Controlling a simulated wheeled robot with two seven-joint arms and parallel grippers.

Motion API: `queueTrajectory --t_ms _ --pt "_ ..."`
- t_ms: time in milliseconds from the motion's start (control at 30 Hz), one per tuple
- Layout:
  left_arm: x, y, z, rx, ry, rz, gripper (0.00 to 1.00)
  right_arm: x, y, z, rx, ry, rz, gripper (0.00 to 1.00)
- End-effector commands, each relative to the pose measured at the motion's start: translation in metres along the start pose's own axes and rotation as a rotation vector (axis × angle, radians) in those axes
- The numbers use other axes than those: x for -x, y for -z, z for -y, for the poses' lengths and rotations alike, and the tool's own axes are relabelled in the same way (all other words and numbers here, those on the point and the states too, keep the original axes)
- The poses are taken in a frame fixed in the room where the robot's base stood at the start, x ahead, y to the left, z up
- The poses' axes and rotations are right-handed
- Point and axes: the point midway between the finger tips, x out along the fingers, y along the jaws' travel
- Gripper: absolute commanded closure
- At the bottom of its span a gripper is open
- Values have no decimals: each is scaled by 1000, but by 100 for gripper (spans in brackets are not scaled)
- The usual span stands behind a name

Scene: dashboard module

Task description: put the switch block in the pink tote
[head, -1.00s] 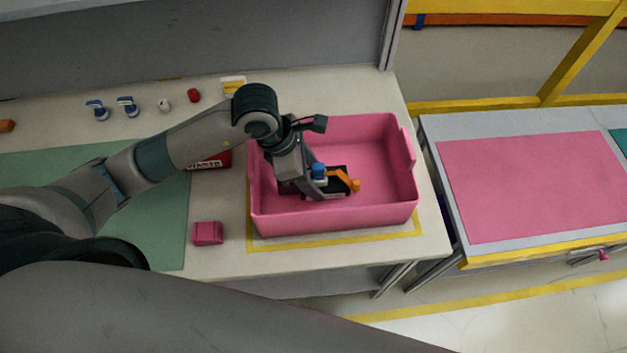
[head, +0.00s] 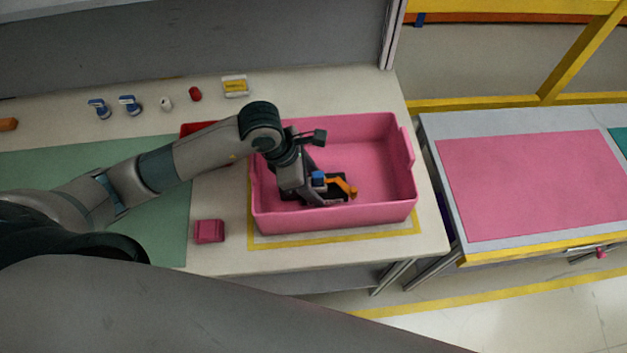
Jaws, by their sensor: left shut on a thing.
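The pink tote (head: 402,190) stands on the white table, open at the top. The switch block (head: 338,186), dark with a blue part and an orange lever, is inside the tote's walls near the front left. My left gripper (head: 312,192) reaches down into the tote and is shut on the switch block. The fingers and the dark block overlap, so the grip itself is hard to see. I cannot tell whether the block touches the tote floor. My right gripper is out of view.
A small pink block (head: 209,231) lies left of the tote. A red tray (head: 196,128) is partly behind my left arm. Small blue-and-white parts (head: 130,105), a red cylinder (head: 195,94) and a yellow box (head: 235,86) stand at the back. The tote's right half is clear.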

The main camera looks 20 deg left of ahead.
Motion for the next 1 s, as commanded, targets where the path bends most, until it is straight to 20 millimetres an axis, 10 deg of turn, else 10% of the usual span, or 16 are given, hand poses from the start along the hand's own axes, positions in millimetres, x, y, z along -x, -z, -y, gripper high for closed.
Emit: queueTrajectory --t_ms 67,100,200,667,1000 --pt "-2 1 0 0 0 1 73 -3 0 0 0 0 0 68" --pt "-2 1 0 0 0 0 43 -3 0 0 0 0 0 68" --pt "-2 1 0 0 0 0 27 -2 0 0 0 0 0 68" --pt "2 0 0 -1 -1 1 27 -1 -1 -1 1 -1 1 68" --pt "48 1 -1 -4 -4 1 27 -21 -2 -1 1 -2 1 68"
